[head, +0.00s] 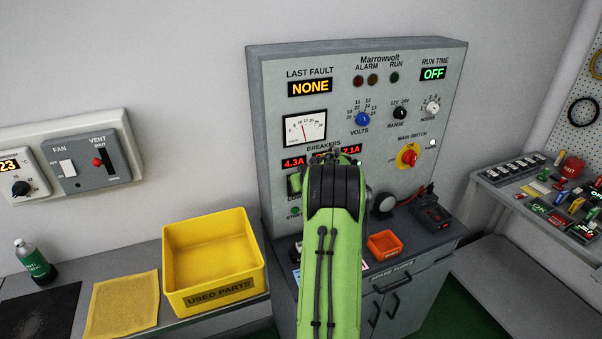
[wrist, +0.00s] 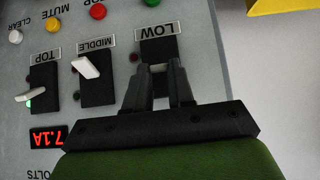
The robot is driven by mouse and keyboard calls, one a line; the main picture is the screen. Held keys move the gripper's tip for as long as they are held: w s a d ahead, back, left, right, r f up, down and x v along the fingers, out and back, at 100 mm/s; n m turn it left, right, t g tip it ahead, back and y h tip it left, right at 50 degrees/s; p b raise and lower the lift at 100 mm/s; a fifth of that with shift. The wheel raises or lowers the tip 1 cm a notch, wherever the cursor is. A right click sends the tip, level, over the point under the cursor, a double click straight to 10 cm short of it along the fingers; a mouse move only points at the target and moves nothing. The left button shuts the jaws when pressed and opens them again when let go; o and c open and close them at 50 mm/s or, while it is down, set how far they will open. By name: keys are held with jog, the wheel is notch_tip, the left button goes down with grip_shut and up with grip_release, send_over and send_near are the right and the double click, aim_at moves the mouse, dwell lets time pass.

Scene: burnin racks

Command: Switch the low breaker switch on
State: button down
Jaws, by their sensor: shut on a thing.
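The low breaker switch (wrist: 158,50) is a black plate under a "LOW" label in the wrist view, which shows the panel upside down. A small part of its pale lever (wrist: 158,68) shows between the fingertips of my gripper (wrist: 158,72). My gripper is shut on this lever, and the fingers hide most of it. A dark red lamp (wrist: 134,57) is beside the low switch. In the head view my green arm covers the low breaker and my gripper.
The middle switch (wrist: 95,85) and top switch (wrist: 43,85) stand beside the low one, with white levers; a green lamp glows at the top switch. The head view shows a yellow used-parts bin (head: 212,290), an orange tray (head: 385,245) and a red-yellow main switch (head: 407,157).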

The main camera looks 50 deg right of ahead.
jog(key=g+p, duration=0.1)
jog(key=p, duration=0.1)
jog(key=r+g+y+p, duration=0.1)
jog(key=p, duration=0.1)
jog(key=shift+w+d+r+p, duration=0.1)
jog(key=shift+w+d+p, duration=0.05)
jog(key=shift+w+p, duration=0.15)
jog(key=c, duration=1)
grip_release()
jog(key=shift+o, duration=0.2)
jog(key=b+v, duration=0.1)
jog(key=v, duration=1.4)
jog(key=shift+r+b, duration=0.25)
jog(key=shift+b, duration=0.05)
jog(key=shift+s, duration=0.1)
